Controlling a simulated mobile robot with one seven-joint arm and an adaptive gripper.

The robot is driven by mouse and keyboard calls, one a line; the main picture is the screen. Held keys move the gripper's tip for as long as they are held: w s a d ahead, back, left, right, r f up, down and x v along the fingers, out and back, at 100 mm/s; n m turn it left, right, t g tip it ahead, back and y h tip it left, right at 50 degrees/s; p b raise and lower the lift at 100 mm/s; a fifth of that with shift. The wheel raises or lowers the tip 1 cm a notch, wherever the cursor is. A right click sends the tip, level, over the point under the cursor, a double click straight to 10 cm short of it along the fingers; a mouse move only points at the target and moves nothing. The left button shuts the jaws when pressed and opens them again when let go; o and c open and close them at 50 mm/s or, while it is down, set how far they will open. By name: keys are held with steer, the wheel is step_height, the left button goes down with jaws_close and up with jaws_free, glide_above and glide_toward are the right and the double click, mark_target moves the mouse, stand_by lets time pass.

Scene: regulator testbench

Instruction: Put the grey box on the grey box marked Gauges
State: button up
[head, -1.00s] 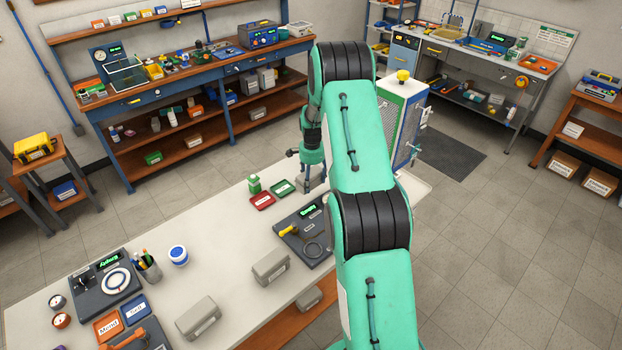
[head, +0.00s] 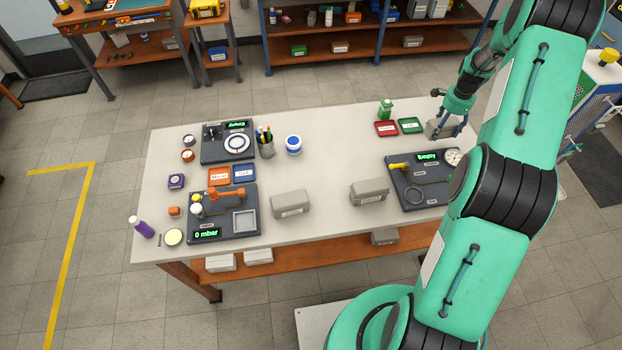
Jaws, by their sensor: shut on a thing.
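My gripper (head: 452,128) is above the back right of the white table, pointing down. It is shut on a small grey box (head: 434,129), which is partly hidden by the fingers; I cannot tell whether its underside touches the table. Two lidded grey boxes with white labels stand near the table's front edge, a left grey box (head: 290,204) and a right grey box (head: 369,192). Their labels are too small to read, so I cannot tell which is marked Gauges. My gripper is behind and to the right of both.
A dark test panel reading Empty (head: 421,203) lies in front of my gripper. More panels and small parts fill the table's left. The white table (head: 335,150) is bare in the middle.

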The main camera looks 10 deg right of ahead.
steer(key=s+a+r+n, duration=0.2)
steer(key=a+n, duration=0.1)
steer(key=a, duration=0.9)
steer(key=s+a+r+n, duration=0.2)
steer(key=s+a, duration=0.1)
steer(key=a, duration=0.9)
steer(key=s+a+r+n, duration=0.2)
steer(key=a+r+n, duration=0.1)
steer(key=a, duration=0.9)
steer(key=s+a+n+p, duration=0.1)
steer(key=s+a+n, duration=0.3)
steer(key=s+a, duration=0.6)
steer(key=s+a+n+p, duration=0.1)
steer(key=s+a+n, duration=0.4)
steer(key=s+a, duration=0.5)
steer(key=s, duration=0.7)
steer(key=shift+s+a+r+n, duration=0.3)
steer(key=shift+s+a+r, duration=0.05)
steer(key=shift+r, duration=0.05)
steer(key=w+a, duration=0.1)
steer(key=w, duration=0.4)
steer(key=w+a+f, duration=0.1)
steer(key=w+a, duration=0.1)
steer(key=w, duration=0.3)
steer(key=w+a, duration=0.2)
steer(key=w, duration=0.3)
steer(key=shift+w+a+f, duration=0.1)
steer(key=shift+f, duration=0.15)
